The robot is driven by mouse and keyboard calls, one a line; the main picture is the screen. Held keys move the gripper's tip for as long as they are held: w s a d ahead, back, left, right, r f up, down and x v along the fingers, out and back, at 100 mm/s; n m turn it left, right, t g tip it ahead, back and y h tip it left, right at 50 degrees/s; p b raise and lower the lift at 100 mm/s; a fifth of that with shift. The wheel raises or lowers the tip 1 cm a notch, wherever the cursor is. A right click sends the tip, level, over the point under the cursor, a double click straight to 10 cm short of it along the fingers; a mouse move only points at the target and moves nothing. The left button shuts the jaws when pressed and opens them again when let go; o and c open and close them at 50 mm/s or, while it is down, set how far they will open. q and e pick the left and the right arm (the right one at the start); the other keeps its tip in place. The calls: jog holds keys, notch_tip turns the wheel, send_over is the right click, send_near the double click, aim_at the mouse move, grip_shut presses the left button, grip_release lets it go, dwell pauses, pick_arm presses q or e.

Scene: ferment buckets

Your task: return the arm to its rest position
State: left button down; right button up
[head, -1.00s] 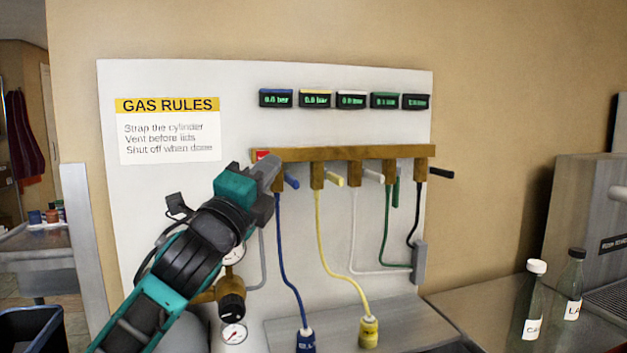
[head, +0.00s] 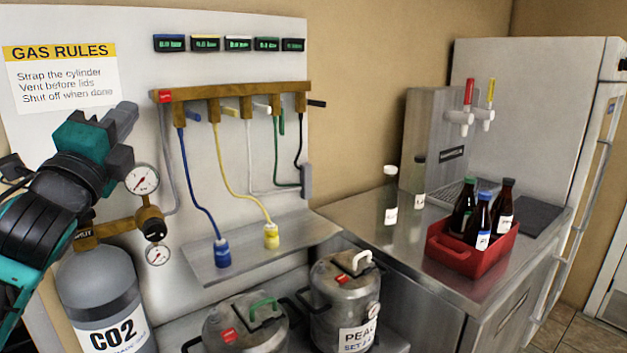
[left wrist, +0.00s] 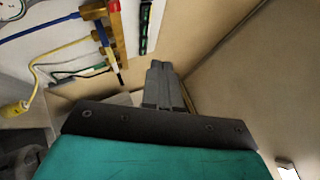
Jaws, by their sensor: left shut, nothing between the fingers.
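My left gripper (head: 122,135) is at the left of the head view, in front of the white gas panel (head: 240,75) and below the GAS RULES sign (head: 62,76). It is shut and empty, apart from the manifold. In the left wrist view its closed fingers (left wrist: 160,82) point toward the tan wall, with the manifold (left wrist: 103,25) at the upper left. My right gripper is not in either view.
A CO2 cylinder (head: 100,290) with gauges stands below my left arm. Metal kegs (head: 343,300) stand at the bottom middle. A red crate (head: 470,258) of bottles sits on the steel counter (head: 365,222), beside a tap tower (head: 432,140) and a fridge (head: 530,110).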

pick_arm(q)
jog(key=s+d+f+n+g, duration=0.1)
jog(key=d+f+n+g, duration=0.15)
jog(key=f, duration=0.75)
jog(key=s+d+f+n+g, duration=0.15)
jog(key=f+n, duration=0.25)
jog(key=f, duration=0.7)
jog(key=d+f+n+g, duration=0.1)
jog(key=f+n+g, duration=0.2)
jog(key=f, duration=0.7)
jog(key=s+d+f+n+g, duration=0.2)
jog(key=s+f+n, duration=0.3)
jog(key=s+f, duration=0.5)
jog(key=s+d+f+n+g, duration=0.2)
jog(key=s+f+n, duration=0.3)
jog(key=s+f, duration=0.5)
notch_tip(320, 180, down, 4)
jog(key=shift+s+r+g+h, duration=0.25)
jog(key=shift+g+h, duration=0.15)
jog(key=shift+g, duration=0.2)
jog(key=shift+w, duration=0.1)
